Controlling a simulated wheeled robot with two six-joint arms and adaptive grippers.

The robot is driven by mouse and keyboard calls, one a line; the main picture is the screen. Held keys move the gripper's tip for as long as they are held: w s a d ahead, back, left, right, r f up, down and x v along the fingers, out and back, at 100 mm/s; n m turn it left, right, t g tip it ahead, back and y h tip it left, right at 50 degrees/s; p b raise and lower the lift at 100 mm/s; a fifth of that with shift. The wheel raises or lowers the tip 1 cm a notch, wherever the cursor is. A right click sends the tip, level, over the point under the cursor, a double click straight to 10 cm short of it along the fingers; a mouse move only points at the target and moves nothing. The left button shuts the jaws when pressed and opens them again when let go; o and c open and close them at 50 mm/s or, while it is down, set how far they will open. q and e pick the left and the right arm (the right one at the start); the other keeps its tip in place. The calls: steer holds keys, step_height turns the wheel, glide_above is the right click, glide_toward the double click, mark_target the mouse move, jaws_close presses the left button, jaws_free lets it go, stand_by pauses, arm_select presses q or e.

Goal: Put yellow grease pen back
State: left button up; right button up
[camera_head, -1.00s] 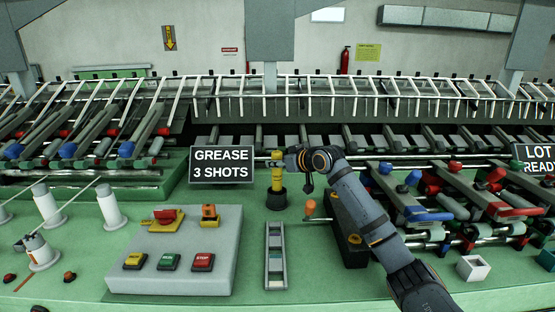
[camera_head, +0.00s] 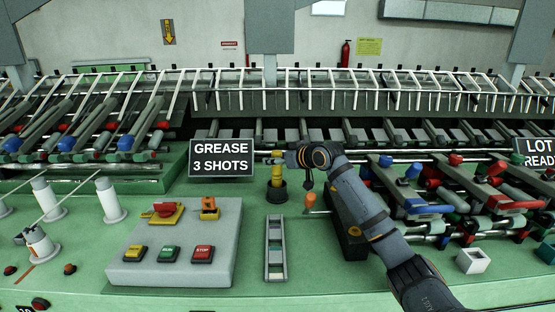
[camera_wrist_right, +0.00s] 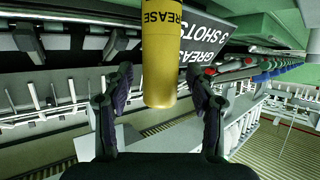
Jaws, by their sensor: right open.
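The yellow grease pen (camera_head: 277,177) stands upright in a round black holder (camera_head: 277,193) on the green bench top. My right gripper (camera_head: 274,157) is at the pen's upper part, its arm coming in from the right. In the right wrist view the pen (camera_wrist_right: 160,60), with "GREASE" printed on it, lies between the spread fingers of the right gripper (camera_wrist_right: 161,88), and gaps show on both sides. The holder is out of that view. My left gripper is not in view.
A "GREASE 3 SHOTS" sign (camera_head: 222,159) stands just left of the pen. A grey button panel (camera_head: 222,225), a narrow metal rail (camera_head: 275,250) and an orange-handled tool (camera_head: 310,201) are nearby. Machine bars and levers fill the back and right.

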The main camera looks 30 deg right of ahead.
step_height(320, 180, up, 10)
stand_by(0.4)
stand_by(0.4)
